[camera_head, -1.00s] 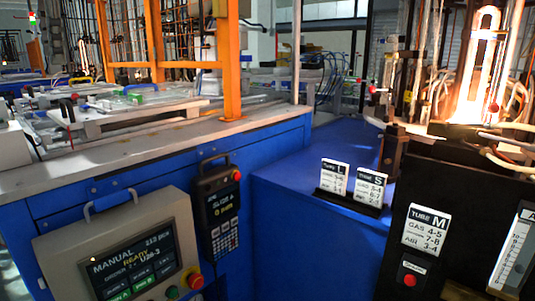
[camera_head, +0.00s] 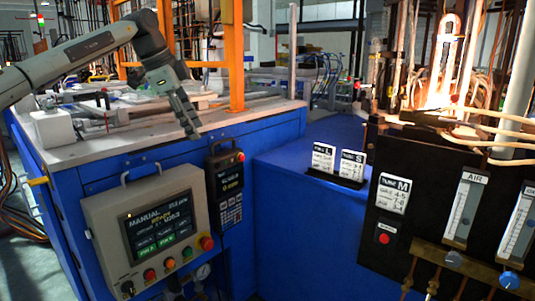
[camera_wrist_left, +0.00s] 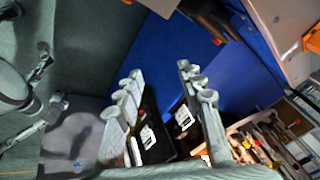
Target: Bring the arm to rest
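My left arm (camera_head: 70,65) reaches in from the left of the head view, above the worktop. Its gripper (camera_head: 189,128) points down in front of the worktop's edge, above the grey control panel. In the left wrist view the two fingers of the left gripper (camera_wrist_left: 165,88) stand well apart, with nothing held between them. My right gripper does not show clearly in either view.
The control panel (camera_head: 115,215) and handheld pendant (camera_head: 228,185) hang on the blue bench front. Cards L (camera_head: 323,157) and S (camera_head: 352,165) stand on the blue ledge. At the right are card M (camera_head: 393,193), a red button (camera_head: 384,238), flowmeters (camera_head: 464,212) and the glowing burner (camera_head: 440,75).

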